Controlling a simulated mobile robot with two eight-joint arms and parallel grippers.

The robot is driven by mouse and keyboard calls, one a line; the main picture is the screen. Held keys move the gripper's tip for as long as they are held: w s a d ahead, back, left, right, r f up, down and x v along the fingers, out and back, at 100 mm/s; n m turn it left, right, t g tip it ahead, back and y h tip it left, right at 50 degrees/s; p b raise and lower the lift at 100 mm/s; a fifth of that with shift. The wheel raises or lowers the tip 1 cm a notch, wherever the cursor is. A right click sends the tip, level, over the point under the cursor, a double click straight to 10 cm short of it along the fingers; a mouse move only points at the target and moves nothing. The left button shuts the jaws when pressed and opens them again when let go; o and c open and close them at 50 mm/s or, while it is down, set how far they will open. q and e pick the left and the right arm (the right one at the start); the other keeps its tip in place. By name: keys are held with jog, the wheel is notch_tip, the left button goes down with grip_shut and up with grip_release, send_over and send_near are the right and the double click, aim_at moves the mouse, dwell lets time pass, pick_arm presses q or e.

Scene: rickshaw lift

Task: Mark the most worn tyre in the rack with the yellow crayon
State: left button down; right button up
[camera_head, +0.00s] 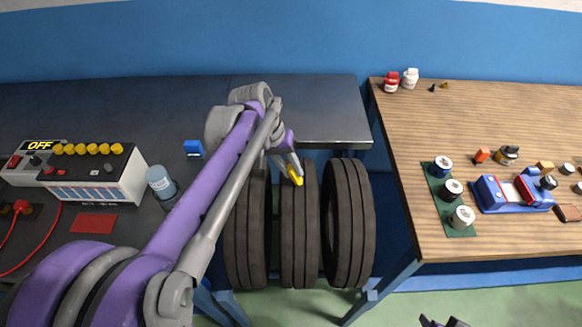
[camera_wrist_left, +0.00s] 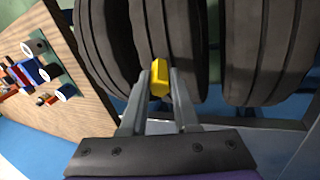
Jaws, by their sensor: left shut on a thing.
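Three dark tyres stand side by side in the rack: the left tyre (camera_head: 246,235), the middle tyre (camera_head: 299,240) and the right tyre (camera_head: 348,225). Grooves show on their treads; I cannot tell which is most worn. My left gripper (camera_wrist_left: 158,82) is shut on the yellow crayon (camera_wrist_left: 159,73). In the head view the crayon (camera_head: 296,177) is over the upper part of the middle tyre, and I cannot tell whether it touches. No yellow mark shows on the visible treads. A small dark part of my right gripper (camera_head: 445,322) shows at the bottom edge.
A dark bench (camera_head: 320,105) lies behind and left, with a control box (camera_head: 95,172), blue jar (camera_head: 161,184) and blue block (camera_head: 193,148). A wooden table (camera_head: 400,150) at right holds a blue device (camera_head: 510,193) and several small parts.

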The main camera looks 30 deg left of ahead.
pick_arm(q)
jog(key=shift+f, duration=0.5)
dwell(0.3)
jog(key=shift+s+a, duration=0.1)
jog(key=shift+a, duration=0.05)
jog(key=shift+s+a, duration=0.2)
jog(key=shift+a, duration=0.1)
jog(key=shift+w+d, duration=0.1)
jog(key=shift+d, duration=0.05)
dwell(0.3)
jog(key=shift+w+d, duration=0.4)
jog(key=shift+d, duration=0.4)
jog(key=shift+s+a, duration=0.1)
jog(key=shift+a, duration=0.15)
